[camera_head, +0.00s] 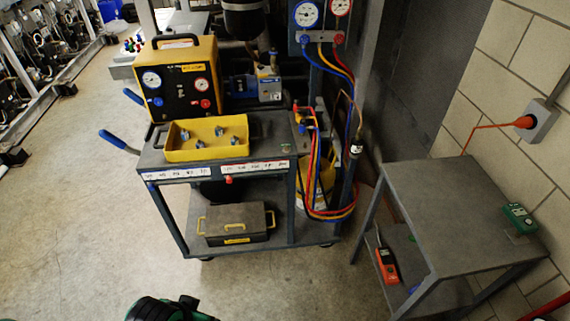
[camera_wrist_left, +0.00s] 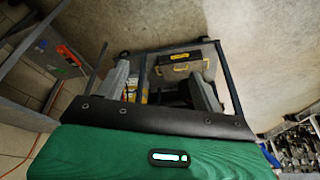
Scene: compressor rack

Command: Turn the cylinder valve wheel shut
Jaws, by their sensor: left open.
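A yellow cylinder (camera_head: 325,185) stands at the right end of the cart, partly hidden by hoses and the cart frame. Small red and blue fittings (camera_head: 308,122) show above it; I cannot make out a valve wheel clearly. A yellow patch that looks like the cylinder (camera_wrist_left: 142,90) also shows between the fingers in the left wrist view. My left gripper (camera_wrist_left: 163,90) is open and empty, pointing toward the cart from a distance. In the head view only a green and black part of my left arm shows at the bottom edge. My right gripper is not in view.
The cart's top (camera_head: 265,150) carries a yellow recovery unit (camera_head: 180,80) and a yellow tray (camera_head: 208,150). A grey case (camera_head: 235,225) sits on its lower shelf. Colored hoses (camera_head: 318,200) hang at its right. A grey table (camera_head: 460,215) stands right. Floor at left is clear.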

